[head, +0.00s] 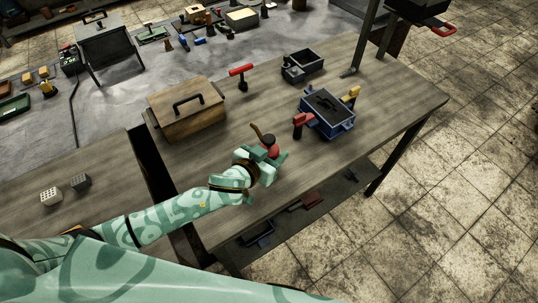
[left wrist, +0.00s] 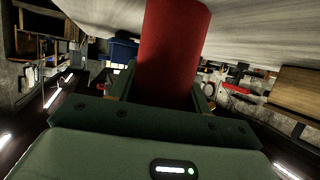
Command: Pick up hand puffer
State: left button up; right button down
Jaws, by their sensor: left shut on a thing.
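The hand puffer, a red body (head: 274,152) with dark and brown parts at its top, is at my left gripper (head: 268,156), over the near part of the wooden table. In the left wrist view the red body (left wrist: 172,50) stands large between the fingers of the left gripper (left wrist: 165,92), which is shut on it. The fingers hide part of the puffer. I cannot tell whether it touches the tabletop. My right gripper is not in view.
A shelf below holds items. The table's right end is clear.

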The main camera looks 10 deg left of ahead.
pick_arm(q)
jog(key=shift+r, duration=0.25)
jog(key=r, duration=0.1)
jog(key=r+p, duration=0.2)
jog(key=shift+s+r, duration=0.3)
jog(key=shift+r, duration=0.1)
jog(key=s+r+p, duration=0.1)
jog(key=s+r, duration=0.2)
jog(key=r, duration=0.1)
jog(key=shift+s+r+p, duration=0.3)
jog(key=shift+s+p, duration=0.1)
jog(key=n+y, duration=0.2)
send_near(268, 145)
jog(key=a+r, duration=0.2)
jog(key=a, duration=0.1)
jog(key=w+a+r+y+b, duration=0.1)
jog(key=w+a+b, duration=0.1)
jog(key=w+a+r+n+y+b, duration=0.1)
jog(key=w+a+r+b, duration=0.1)
jog(key=w+a+r+n+t+y+b, duration=0.1)
jog(key=w+a+r+b, duration=0.1)
jog(key=w, duration=0.1)
jog(key=shift+w+r+b, duration=0.1)
jog(key=shift+r+b, duration=0.1)
jog(key=shift+b, duration=0.1)
